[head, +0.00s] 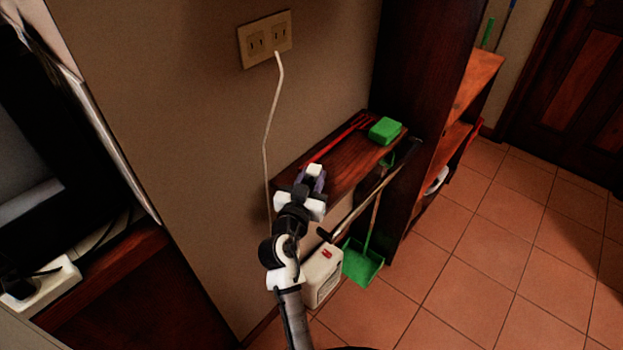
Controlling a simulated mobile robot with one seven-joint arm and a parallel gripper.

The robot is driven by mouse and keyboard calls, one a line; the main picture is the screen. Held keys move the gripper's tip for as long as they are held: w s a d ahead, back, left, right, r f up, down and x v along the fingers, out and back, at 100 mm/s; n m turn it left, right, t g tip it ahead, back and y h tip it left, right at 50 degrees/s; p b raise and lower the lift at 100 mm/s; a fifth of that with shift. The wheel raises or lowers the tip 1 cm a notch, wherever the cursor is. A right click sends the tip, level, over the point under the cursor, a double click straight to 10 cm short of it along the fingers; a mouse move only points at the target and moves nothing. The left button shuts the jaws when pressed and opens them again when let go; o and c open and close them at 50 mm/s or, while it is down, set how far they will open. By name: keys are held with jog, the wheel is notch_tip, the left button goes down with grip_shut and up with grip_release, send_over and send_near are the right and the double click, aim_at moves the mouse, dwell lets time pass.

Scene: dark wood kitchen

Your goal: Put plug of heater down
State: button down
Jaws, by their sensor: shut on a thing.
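My gripper (314,178) is in front of the wooden shelf, near its left part, and above the heater. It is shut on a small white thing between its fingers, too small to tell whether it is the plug. The white heater (322,275) with red marks on top stands on the floor below, partly behind my arm. A pale cord (266,140) runs from the right socket of the wall outlet (264,39) down the wall. Its lower end is hidden behind my arm and the shelf.
A green block (385,131) and a red thing (340,138) lie on the wooden shelf (350,170). A green dustpan (362,262) and a dark-handled stick (375,190) stand in front. Tiled floor (480,260) is clear at the right. A dark cabinet (130,290) is at the left.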

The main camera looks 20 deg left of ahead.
jog(key=shift+f+b, duration=0.3)
jog(key=shift+f, duration=0.2)
jog(key=c, duration=1.1)
grip_release()
jog(key=shift+f, duration=0.2)
jog(key=shift+o, duration=0.2)
jog(key=shift+r, duration=0.1)
jog(key=shift+r+p, duration=0.6)
jog(key=shift+p, duration=0.25)
jog(key=s+b, duration=0.4)
jog(key=s, duration=0.8)
jog(key=shift+d+r+b, duration=0.25)
jog(key=shift+b, duration=0.05)
